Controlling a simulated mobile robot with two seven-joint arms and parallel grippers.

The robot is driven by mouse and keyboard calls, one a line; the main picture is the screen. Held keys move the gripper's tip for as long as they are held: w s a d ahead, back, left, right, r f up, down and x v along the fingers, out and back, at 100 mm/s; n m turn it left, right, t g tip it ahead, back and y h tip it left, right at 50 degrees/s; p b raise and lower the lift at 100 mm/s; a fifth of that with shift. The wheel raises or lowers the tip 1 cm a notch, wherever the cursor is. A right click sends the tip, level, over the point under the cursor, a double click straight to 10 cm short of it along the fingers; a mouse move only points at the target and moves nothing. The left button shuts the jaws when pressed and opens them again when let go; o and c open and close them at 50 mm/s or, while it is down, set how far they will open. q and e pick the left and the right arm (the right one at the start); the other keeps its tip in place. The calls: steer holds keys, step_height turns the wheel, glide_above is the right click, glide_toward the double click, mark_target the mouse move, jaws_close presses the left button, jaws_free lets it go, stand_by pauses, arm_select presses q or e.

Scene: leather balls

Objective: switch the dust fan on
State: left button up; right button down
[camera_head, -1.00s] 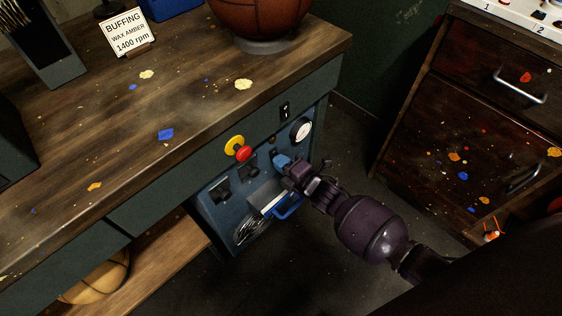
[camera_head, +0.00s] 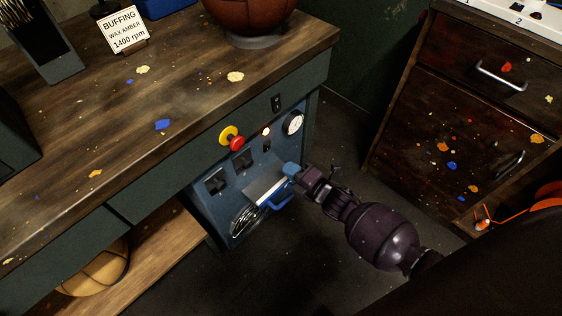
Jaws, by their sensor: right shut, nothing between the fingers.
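The blue control panel (camera_head: 217,206) is set under the workbench. It carries two black switches, one at the left (camera_head: 217,181) and one in the middle (camera_head: 243,160). A small switch (camera_head: 267,146) sits to the right of them, under a small round lamp (camera_head: 266,131) that glows whitish. Which switch belongs to the dust fan cannot be read. My right gripper (camera_head: 290,169) is shut and empty, with its blue tips in front of the panel, a little below and right of the small switch and apart from it. My left gripper is not in view.
A red stop button (camera_head: 236,143) on a yellow base and a round gauge (camera_head: 293,122) are above my gripper. A dark drawer cabinet (camera_head: 430,120) stands at the right. Floor between is clear.

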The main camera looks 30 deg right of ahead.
arm_select(q)
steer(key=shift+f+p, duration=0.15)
steer(key=shift+p, duration=0.25)
arm_select(e)
steer(key=f+v, duration=0.1)
steer(key=v, duration=0.6)
steer(key=shift+f, duration=0.4)
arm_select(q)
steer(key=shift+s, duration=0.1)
arm_select(e)
steer(key=shift+d, duration=0.1)
